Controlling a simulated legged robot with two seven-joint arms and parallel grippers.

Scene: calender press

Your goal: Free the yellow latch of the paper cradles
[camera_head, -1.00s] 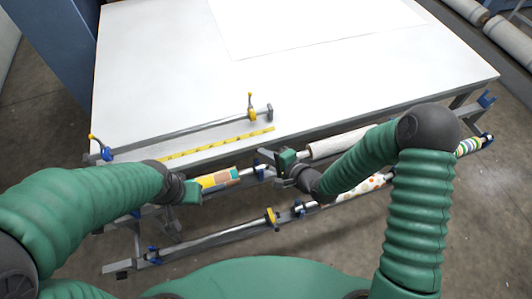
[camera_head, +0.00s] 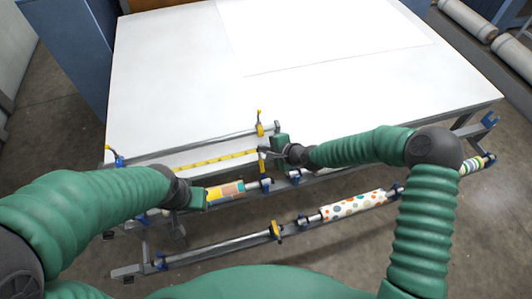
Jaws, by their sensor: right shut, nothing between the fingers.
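A yellow latch (camera_head: 277,230) stands upright on the lower cradle rail, at the right end of a bare bar. A small yellow part (camera_head: 262,165) shows on the upper cradle rail, partly hidden by my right gripper. My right gripper (camera_head: 266,153) is shut and empty beside this part, at the table's front edge; whether it touches is unclear. My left gripper (camera_head: 205,194) is at the left end of a multicoloured roll (camera_head: 227,190) in the upper cradle. Its fingers are too hidden to tell whether they are open.
A yellow-handled clamp (camera_head: 260,122) ends the bar along the white table (camera_head: 200,90), above a yellow ruler (camera_head: 205,163). A spotted roll (camera_head: 355,205) lies in the lower cradle. White paper (camera_head: 310,35) covers the far table. Floor is open at right.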

